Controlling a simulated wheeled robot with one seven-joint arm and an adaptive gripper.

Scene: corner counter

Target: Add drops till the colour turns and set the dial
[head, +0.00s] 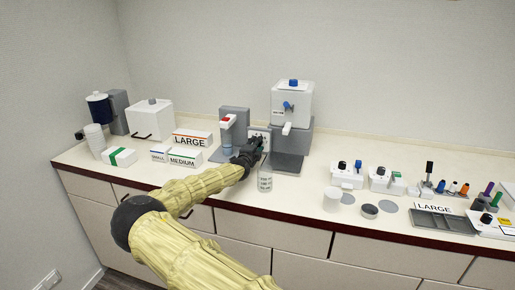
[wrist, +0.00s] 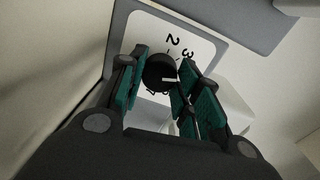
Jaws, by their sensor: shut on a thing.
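My gripper (wrist: 163,84) is closed around a round black dial knob (wrist: 158,70) with a white pointer line. The knob sits on a white dial plate (wrist: 143,28). The numbers 2 and 3 show beyond the knob; other marks are hidden by the fingers. The pointer line points to the right in the wrist view, towards one finger. In the head view my gripper (head: 250,150) is at the plate, between a grey stand with a red-topped white part (head: 228,121) and a white dispenser with a blue tap (head: 292,97).
A white printed bottle (head: 265,181) stands just in front of my gripper. Boxes marked LARGE (head: 192,139), MEDIUM (head: 185,157) and SMALL (head: 159,154) stand left. A grey tray (head: 443,222) and small devices (head: 347,173) crowd the right counter.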

